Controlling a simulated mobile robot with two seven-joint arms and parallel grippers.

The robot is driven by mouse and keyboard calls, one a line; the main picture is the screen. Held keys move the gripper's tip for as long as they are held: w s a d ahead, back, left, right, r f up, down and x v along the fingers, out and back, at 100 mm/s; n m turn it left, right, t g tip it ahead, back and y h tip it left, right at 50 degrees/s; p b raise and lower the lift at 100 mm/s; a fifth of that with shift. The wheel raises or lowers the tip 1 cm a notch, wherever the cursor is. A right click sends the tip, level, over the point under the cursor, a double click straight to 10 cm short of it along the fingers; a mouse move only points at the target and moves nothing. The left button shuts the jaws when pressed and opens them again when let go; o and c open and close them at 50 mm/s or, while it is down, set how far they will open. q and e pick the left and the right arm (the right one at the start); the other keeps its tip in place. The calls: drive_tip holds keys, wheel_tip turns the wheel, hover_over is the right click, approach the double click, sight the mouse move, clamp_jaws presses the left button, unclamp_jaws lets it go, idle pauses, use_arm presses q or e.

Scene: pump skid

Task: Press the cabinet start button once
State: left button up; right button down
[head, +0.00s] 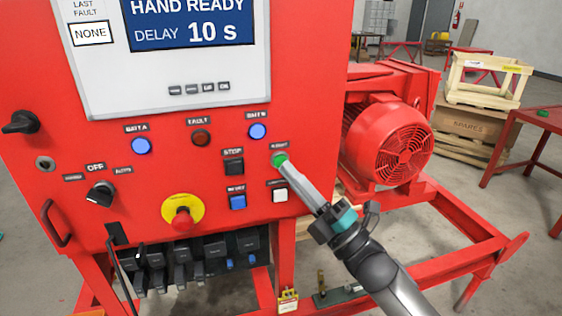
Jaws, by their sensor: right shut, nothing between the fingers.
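The red control cabinet (90,170) fills the left half of the head view. Its green start button (278,159) is on the panel's right side, under a small label and right of the black stop button (233,167). My right gripper (287,168) is shut and empty. Its tip is at the green button and covers the button's lower part; whether it touches or presses it I cannot tell. The cabinet display (190,22) reads "HAND READY" and "DELAY 10 s". My left gripper is not in view.
A blue button (237,202) and a white button (279,194) lie just below. A red emergency stop (182,217) on a yellow ring is lower left. A red motor (385,140) stands right of the cabinet, with red frame rails (455,215) below.

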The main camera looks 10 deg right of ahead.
drive_tip(key=shift+w, duration=0.1)
idle(0.3)
drive_tip(key=shift+w, duration=0.35)
drive_tip(key=shift+w+b, duration=0.4)
drive_tip(key=shift+w, duration=0.05)
idle(0.6)
drive_tip(key=shift+s, duration=0.2)
drive_tip(key=shift+s+p, duration=0.35)
drive_tip(key=shift+s, duration=0.35)
drive_tip(key=s+p, duration=0.1)
drive_tip(key=s, duration=0.4)
drive_tip(key=shift+d+p, duration=0.1)
drive_tip(key=shift+p, duration=0.25)
